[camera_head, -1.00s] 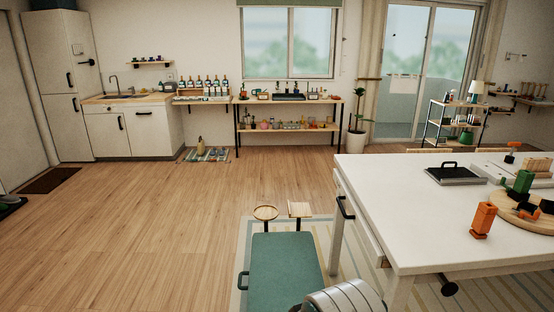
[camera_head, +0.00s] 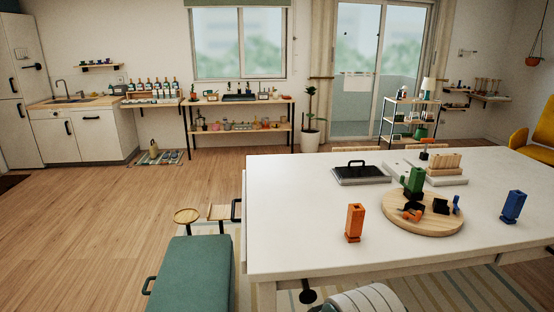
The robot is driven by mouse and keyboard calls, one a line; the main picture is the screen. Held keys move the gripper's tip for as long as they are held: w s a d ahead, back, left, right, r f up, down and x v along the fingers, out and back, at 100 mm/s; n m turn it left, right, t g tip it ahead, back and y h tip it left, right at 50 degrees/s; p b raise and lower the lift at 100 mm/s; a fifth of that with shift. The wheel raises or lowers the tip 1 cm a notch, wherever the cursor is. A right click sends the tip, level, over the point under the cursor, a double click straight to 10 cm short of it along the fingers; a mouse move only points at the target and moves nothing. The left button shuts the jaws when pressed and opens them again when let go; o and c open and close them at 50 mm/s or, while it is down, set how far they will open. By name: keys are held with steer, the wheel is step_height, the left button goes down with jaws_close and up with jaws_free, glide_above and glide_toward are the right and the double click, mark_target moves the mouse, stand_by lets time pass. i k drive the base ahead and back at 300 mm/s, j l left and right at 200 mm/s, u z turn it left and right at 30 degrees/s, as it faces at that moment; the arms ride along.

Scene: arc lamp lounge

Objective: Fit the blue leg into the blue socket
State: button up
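A blue block with an opening in its top, which looks like the blue socket (camera_head: 513,206), stands upright on the right part of the white table (camera_head: 300,215). A small blue piece, which looks like the blue leg (camera_head: 456,204), is at the right side of a round wooden board (camera_head: 398,220), beside a black piece. Whether it stands or leans is too small to tell. My gripper is not in view; only a silver part of my own body shows at the bottom edge.
An orange block (camera_head: 354,222) stands left of the board. Green (camera_head: 413,179), black (camera_head: 440,206) and orange pieces crowd the board. A black-handled tray (camera_head: 361,173) and a slotted wooden rack (camera_head: 443,163) lie behind. A green bench (camera_head: 193,270) stands left; the table's front is clear.

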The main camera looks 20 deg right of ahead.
mark_target(438, 219)
steer(key=i+l, duration=0.1)
steer(key=l, duration=0.35)
steer(key=l+z, duration=0.15)
steer(key=l, duration=0.3)
steer(key=i+l, duration=0.2)
steer(key=l, duration=0.25)
steer(key=i+l+z, duration=0.1)
steer(key=l, duration=0.35)
steer(key=i+l, duration=0.1)
steer(key=l, duration=0.3)
steer(key=i+l+z, duration=0.15)
steer(key=i+l, duration=0.2)
steer(key=l, duration=0.2)
steer(key=i+l+z, duration=0.1)
steer(key=i+l, duration=0.25)
steer(key=l, duration=0.1)
